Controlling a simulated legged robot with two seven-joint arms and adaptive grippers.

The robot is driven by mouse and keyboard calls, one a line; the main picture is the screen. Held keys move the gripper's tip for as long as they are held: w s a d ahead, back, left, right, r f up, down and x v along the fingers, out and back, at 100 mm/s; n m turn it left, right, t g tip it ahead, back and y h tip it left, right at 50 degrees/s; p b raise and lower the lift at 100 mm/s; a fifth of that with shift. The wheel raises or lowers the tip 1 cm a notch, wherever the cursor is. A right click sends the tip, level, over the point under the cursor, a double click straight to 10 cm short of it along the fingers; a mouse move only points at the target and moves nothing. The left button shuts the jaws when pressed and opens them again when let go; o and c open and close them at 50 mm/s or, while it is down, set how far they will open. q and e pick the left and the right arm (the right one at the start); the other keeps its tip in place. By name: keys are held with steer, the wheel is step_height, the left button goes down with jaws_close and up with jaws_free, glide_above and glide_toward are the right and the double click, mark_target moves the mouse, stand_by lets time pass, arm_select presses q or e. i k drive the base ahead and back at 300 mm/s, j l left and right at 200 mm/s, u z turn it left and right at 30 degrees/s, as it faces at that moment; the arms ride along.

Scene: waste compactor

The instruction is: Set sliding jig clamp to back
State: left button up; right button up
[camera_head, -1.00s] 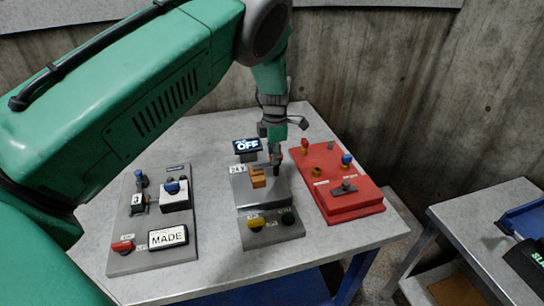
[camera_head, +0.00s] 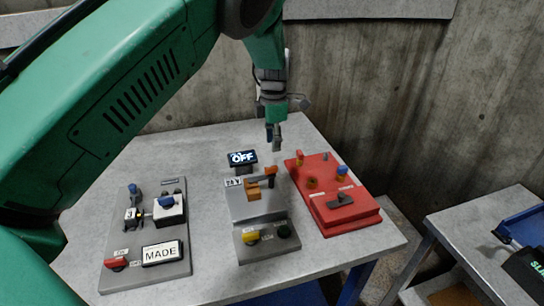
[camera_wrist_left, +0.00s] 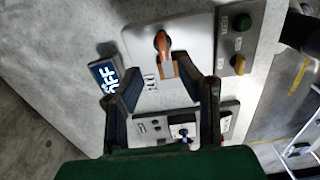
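The orange jig clamp (camera_head: 253,192) sits on the grey middle fixture (camera_head: 258,207), behind the yellow and dark green buttons. Its orange handle end (camera_head: 270,171) points to the back right. In the left wrist view the orange clamp (camera_wrist_left: 163,45) shows beyond my fingers. My left gripper (camera_head: 273,143) hangs above and behind the clamp, clear of it and empty. In the left wrist view its two fingers (camera_wrist_left: 163,92) are spread wide apart. My right gripper is in neither view.
A screen reading OFF (camera_head: 241,158) stands behind the fixture. A red panel with knobs (camera_head: 345,217) is on the right; a grey panel with switches (camera_head: 145,225) is on the left. A concrete wall stands behind the table.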

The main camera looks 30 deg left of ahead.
mark_target(136, 195)
steer(key=k+l, duration=0.75)
steer(key=k, duration=0.1)
